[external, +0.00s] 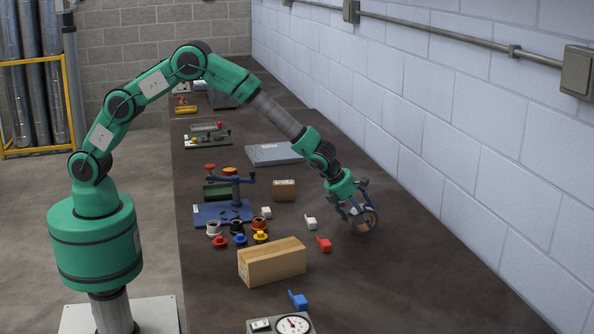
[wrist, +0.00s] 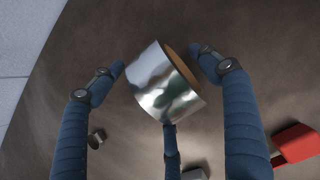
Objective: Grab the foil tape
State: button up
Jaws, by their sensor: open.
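The foil tape is a shiny silver roll with a brown core. In the wrist view the foil tape (wrist: 165,85) lies between the blue fingers of my gripper (wrist: 163,75). One finger is on its left, one on its right and a third below it in the picture. Gaps show between the roll and the left and right fingers; I cannot tell whether the lower finger touches it. In the external view my gripper (external: 359,213) is open around the foil tape (external: 368,220), low over the dark bench near the wall. The fingers partly hide the roll there.
A red piece (external: 324,244) and a white piece (external: 310,223) lie just left of my gripper on the bench (external: 420,290). A cardboard box (external: 272,262) stands further left, with a blue piece (external: 298,300) in front. The block wall (external: 480,150) rises close on the right.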

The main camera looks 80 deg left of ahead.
aim_at(362, 205)
jog(key=c, duration=1.4)
jog(key=shift+r, duration=0.1)
jog(key=shift+r+p, duration=0.3)
jog(key=shift+r, duration=0.15)
notch_tip(362, 205, up, 3)
jog(key=shift+f+p, duration=0.1)
jog(key=shift+p, duration=0.65)
jog(key=s+a, duration=0.1)
jog(key=s, duration=0.4)
jog(key=s+a, duration=0.1)
jog(key=s, duration=0.4)
jog(key=s+a+r, duration=0.1)
jog(key=s+a, duration=0.1)
jog(key=s, duration=0.3)
jog(key=shift+s+a, duration=0.1)
jog(key=shift+s, duration=0.1)
